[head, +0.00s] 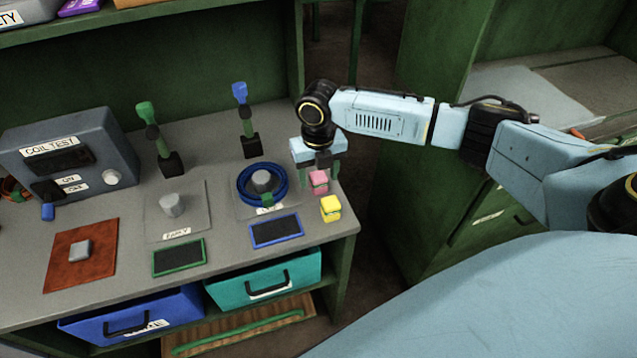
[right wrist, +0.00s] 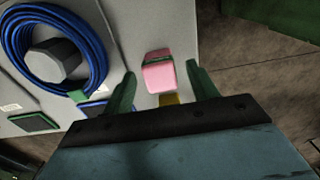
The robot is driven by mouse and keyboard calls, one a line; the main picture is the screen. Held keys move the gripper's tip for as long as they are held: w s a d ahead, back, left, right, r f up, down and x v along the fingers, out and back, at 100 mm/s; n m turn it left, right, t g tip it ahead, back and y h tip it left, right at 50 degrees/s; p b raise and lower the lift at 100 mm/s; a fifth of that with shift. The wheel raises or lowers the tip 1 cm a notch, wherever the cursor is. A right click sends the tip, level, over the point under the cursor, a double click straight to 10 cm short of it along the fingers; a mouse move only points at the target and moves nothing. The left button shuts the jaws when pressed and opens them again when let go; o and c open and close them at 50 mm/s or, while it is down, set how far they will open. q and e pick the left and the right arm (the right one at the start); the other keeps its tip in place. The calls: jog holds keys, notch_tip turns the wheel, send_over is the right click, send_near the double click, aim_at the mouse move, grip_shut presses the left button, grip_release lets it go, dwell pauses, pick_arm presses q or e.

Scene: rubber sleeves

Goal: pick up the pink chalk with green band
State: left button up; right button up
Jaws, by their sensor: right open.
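The pink chalk with the green band (head: 318,182) stands on the grey bench near its right edge, just right of the blue coil. My right gripper (head: 318,164) is above it in the head view, coming from the right. In the right wrist view the pink chalk (right wrist: 158,72) shows ahead, between the two green fingers of my right gripper (right wrist: 160,85). The fingers are open, with a gap on both sides of the chalk. A yellow chalk (head: 330,208) stands just in front of the pink one; only a sliver of it shows in the right wrist view. My left gripper is not in view.
The blue coil (head: 245,193) lies around a grey peg, left of the chalk. A blue-framed slate (head: 276,231) lies in front of it. A blue-topped tool (head: 240,93) stands upright behind. The bench ends just right of the chalks.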

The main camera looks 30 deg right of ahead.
aim_at(318, 176)
jog(key=shift+f, duration=0.7)
jog(key=shift+c, duration=0.2)
jog(key=c, duration=1)
jog(key=shift+r, duration=0.1)
jog(key=shift+c, duration=0.2)
notch_tip(318, 176, up, 10)
jog(key=shift+p, duration=0.65)
